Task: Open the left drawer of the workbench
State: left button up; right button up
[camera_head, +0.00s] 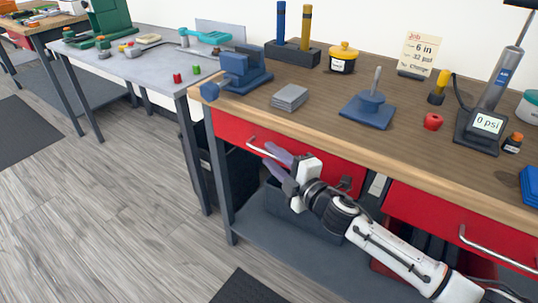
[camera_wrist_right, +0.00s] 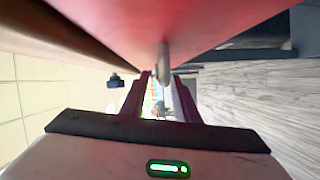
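The workbench's left drawer (camera_head: 232,127) has a red front and looks closed, flush under the wooden top. Its silver bar handle (camera_head: 252,144) shows at its left part; the rest is hidden behind my gripper. My right gripper (camera_head: 269,158) is at the handle, its two purple-grey fingers apart. In the right wrist view the handle (camera_wrist_right: 163,62) is seen nearly end-on, between the lines of the open fingers (camera_wrist_right: 160,92), with the red drawer front above. I cannot tell whether either finger touches it. My left gripper is not in view.
A second red drawer (camera_head: 425,212) with a silver handle is to the right. Dark bins (camera_head: 290,215) stand on the lower shelf (camera_head: 255,238). The bench top holds a blue vise (camera_head: 240,70), grey plates (camera_head: 290,97) and a pump (camera_head: 485,125).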

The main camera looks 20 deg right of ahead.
jog(key=shift+x, duration=1)
jog(key=shift+c, duration=0.3)
grip_shut()
jog(key=shift+f, duration=0.1)
